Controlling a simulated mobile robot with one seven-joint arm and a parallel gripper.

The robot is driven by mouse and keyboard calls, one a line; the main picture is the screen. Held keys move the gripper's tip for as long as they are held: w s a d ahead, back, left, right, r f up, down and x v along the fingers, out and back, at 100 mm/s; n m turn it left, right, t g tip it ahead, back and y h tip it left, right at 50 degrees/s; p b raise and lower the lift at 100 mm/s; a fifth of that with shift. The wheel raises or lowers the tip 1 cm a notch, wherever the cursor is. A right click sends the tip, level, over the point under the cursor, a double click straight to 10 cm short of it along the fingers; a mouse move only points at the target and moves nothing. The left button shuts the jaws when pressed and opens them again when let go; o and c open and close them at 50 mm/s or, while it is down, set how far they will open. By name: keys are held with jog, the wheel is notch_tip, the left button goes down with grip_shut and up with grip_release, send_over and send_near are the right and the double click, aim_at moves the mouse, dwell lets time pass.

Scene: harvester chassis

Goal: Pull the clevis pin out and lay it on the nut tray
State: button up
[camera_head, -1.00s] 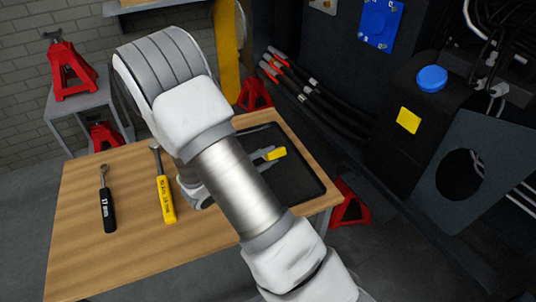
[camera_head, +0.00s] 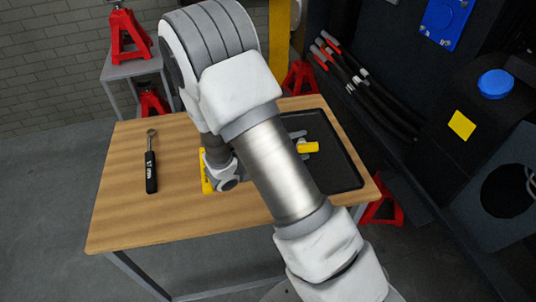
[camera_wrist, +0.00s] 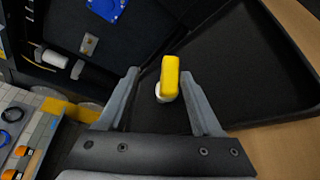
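A yellow piece with a pale round end (camera_wrist: 168,78), which looks like the clevis pin, is over the black tray (camera_wrist: 230,85) in the wrist view. In the head view it shows as a yellow bar (camera_head: 308,147) over the black tray (camera_head: 345,165) on the table. My gripper (camera_wrist: 160,72) is open, with a finger on each side of the yellow piece. Gaps show between the piece and both fingers. Whether the piece touches the tray I cannot tell. My arm hides the left part of the tray in the head view.
A black-handled wrench (camera_head: 151,165) lies on the wooden table (camera_head: 130,215). A yellow-handled tool (camera_head: 206,175) is mostly hidden behind my arm. The dark machine with a blue cap (camera_head: 495,83) and hoses (camera_head: 370,95) stands at the right. Red stands are around the table.

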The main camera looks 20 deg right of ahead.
jog(key=v, duration=1.3)
jog(key=shift+p, duration=0.45)
jog(key=shift+r, duration=0.1)
jog(key=s+d+r+m+g+y+p, duration=0.2)
jog(key=s+d+r+m+g+y, duration=0.15)
jog(key=r, duration=0.25)
jog(key=s+d+r+m+g+y+p, duration=0.2)
jog(key=s+d+r+m+g+y, duration=0.1)
jog(key=s+r, duration=0.3)
jog(key=s+a+r+m+t+y+p, duration=0.1)
jog(key=s+r+m+t+y+p, duration=0.1)
jog(key=r, duration=0.5)
jog(key=s+a+r+m+t+y+p, duration=0.1)
jog(key=s+r+m+t+y+p, duration=0.1)
jog(key=r+y, duration=0.4)
notch_tip(320, 180, up, 3)
jog(key=shift+s+a+f+t+p, duration=0.3)
jog(key=shift+s+t+p, duration=0.5)
jog(key=shift+t, duration=0.45)
jog(key=shift+c, duration=0.3)
